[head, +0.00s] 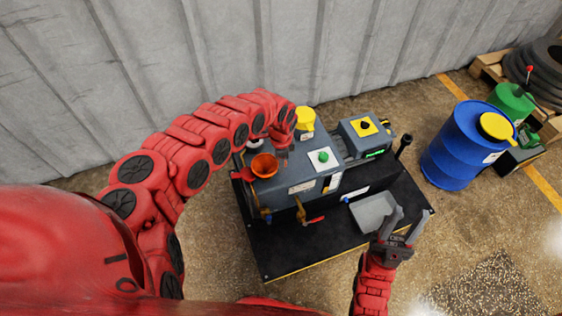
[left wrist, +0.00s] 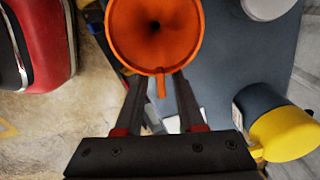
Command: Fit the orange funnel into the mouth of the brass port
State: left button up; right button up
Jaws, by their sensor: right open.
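The orange funnel (head: 264,166) sits mouth up over the left part of the grey machine; it fills the top of the left wrist view (left wrist: 155,35). My left gripper (head: 281,157) is beside its right edge. In the left wrist view its two fingers (left wrist: 160,82) reach to the rim on either side of the funnel's small tab. The fingertips run under the rim, so whether they press on the funnel is hidden. I cannot make out the brass port. My right gripper (head: 397,222) is open and empty at the machine's front right.
The grey machine (head: 300,186) stands on a black base (head: 285,252). A yellow cap (head: 305,119), a green button (head: 323,156), brass valves and a grey tray (head: 373,212) are around. A blue drum (head: 459,150) stands at right. The corrugated wall (head: 300,50) is behind.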

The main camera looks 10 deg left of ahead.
pick_arm(q)
jog(key=shift+o, duration=0.3)
jog(key=shift+r, duration=0.1)
notch_tip(320, 180, up, 17)
jog(key=p, duration=0.4)
jog(key=shift+r, duration=0.1)
